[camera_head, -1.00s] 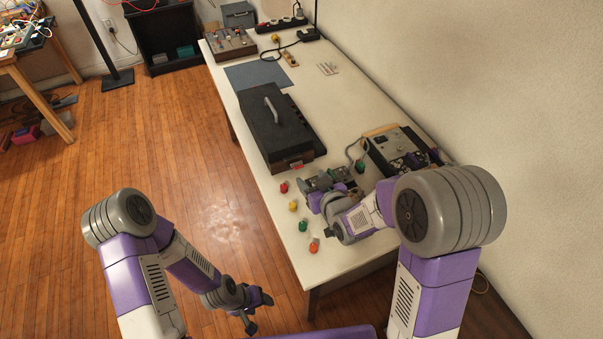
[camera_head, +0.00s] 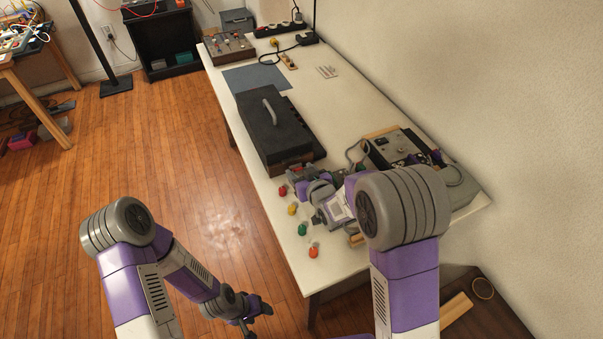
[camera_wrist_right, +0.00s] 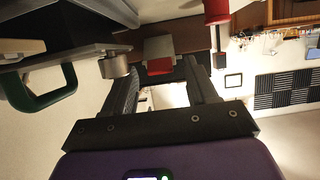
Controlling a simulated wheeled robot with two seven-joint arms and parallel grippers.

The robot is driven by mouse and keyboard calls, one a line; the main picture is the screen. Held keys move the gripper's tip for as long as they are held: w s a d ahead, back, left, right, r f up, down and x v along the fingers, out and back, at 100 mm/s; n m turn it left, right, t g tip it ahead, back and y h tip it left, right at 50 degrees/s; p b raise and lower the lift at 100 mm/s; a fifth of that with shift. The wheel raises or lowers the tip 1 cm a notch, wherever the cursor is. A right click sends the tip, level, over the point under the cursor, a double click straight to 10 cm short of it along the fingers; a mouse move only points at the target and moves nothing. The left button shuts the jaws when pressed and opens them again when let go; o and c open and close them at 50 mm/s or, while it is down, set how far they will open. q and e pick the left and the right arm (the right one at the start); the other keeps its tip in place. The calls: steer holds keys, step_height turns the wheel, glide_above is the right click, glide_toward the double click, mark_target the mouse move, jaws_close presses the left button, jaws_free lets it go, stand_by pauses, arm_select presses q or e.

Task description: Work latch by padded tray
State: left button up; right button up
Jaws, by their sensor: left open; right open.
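A closed black case (camera_head: 265,122) with a grey handle (camera_head: 270,110) lies on the white table. My right gripper (camera_head: 296,174) is at the case's near end, and its arm hides part of that edge. In the right wrist view, a grey and red latch (camera_wrist_right: 159,48) shows on a brown face, between and beyond the open fingers of my right gripper (camera_wrist_right: 163,72). I cannot tell whether the fingers touch it. My left gripper (camera_head: 252,318) is open and empty over the floor, left of the table. No padded lining can be made out.
Small red (camera_head: 283,190), yellow (camera_head: 292,209), green (camera_head: 302,230) and orange (camera_head: 313,251) pieces line the table's left edge near my right arm. An instrument box (camera_head: 400,150) stands right of it. A blue mat (camera_head: 256,77) lies behind the case.

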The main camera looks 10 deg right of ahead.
mark_target(298, 168)
steer(key=c, duration=1.1)
steer(key=shift+o, duration=0.2)
steer(key=shift+w+r+p, duration=0.1)
steer(key=shift+r+p, duration=0.2)
steer(key=shift+p, duration=0.3)
steer(key=w+g+p, duration=0.1)
steer(key=p, duration=0.2)
steer(key=r+g+h+p, duration=0.1)
steer(key=g+p, duration=0.1)
steer(key=p, duration=0.1)
steer(key=w+r+g+p, duration=0.1)
steer(key=g+p, duration=0.1)
steer(key=p, duration=0.1)
steer(key=shift+w+a+r+h+p, duration=0.25)
steer(key=shift+w+a+h+p, duration=0.05)
steer(key=shift+a+p, duration=0.1)
steer(key=shift+w+a+g+h+p, duration=0.25)
steer(key=shift+w+g+p, duration=0.25)
steer(key=shift+g+p, duration=0.55)
steer(key=o, duration=1.1)
steer(key=shift+c, duration=0.2)
